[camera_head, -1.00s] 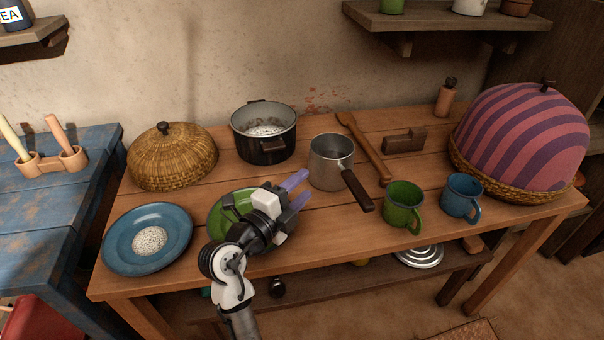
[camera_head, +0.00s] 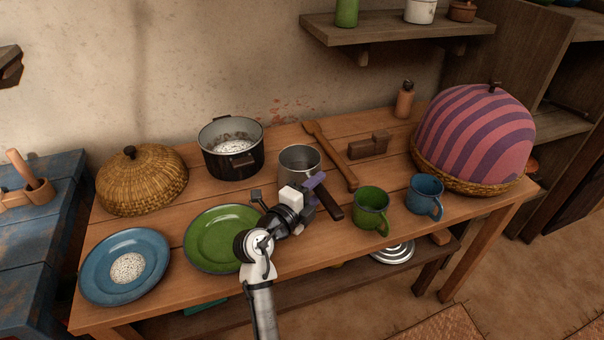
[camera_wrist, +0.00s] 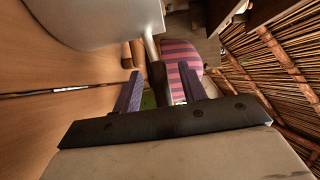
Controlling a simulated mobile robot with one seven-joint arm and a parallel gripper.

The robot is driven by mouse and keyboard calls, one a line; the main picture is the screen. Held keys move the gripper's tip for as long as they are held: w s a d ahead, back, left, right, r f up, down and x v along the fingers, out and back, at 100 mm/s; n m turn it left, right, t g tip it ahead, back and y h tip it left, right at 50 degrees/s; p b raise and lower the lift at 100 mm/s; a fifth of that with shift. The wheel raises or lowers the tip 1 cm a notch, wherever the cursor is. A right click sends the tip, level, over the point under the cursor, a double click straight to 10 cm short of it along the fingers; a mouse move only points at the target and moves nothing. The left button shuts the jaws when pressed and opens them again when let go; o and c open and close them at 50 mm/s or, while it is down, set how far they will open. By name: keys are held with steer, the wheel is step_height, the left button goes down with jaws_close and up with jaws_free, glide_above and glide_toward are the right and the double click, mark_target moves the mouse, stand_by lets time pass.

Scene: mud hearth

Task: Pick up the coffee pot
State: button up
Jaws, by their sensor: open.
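The coffee pot (camera_head: 300,163) is a small grey metal pot with a long dark handle (camera_head: 332,204), upright on the wooden table. My gripper (camera_head: 316,190) is at the handle, in front of the pot, and partly hides both. In the wrist view the pot's metal body (camera_wrist: 95,18) fills the upper left. The handle (camera_wrist: 158,88) shows between my two purple fingers (camera_wrist: 160,82), which stand apart with a gap on each side of it. My gripper is open.
A green mug (camera_head: 370,208) and a blue mug (camera_head: 424,193) stand right of the handle. A green plate (camera_head: 205,238) lies left of my gripper. A black pot (camera_head: 232,160) stands behind left. A wooden spoon (camera_head: 332,158) and block (camera_head: 369,146) lie behind right.

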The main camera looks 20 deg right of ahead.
steer(key=shift+x, duration=1.2)
jaws_close()
steer(key=shift+r, duration=0.15)
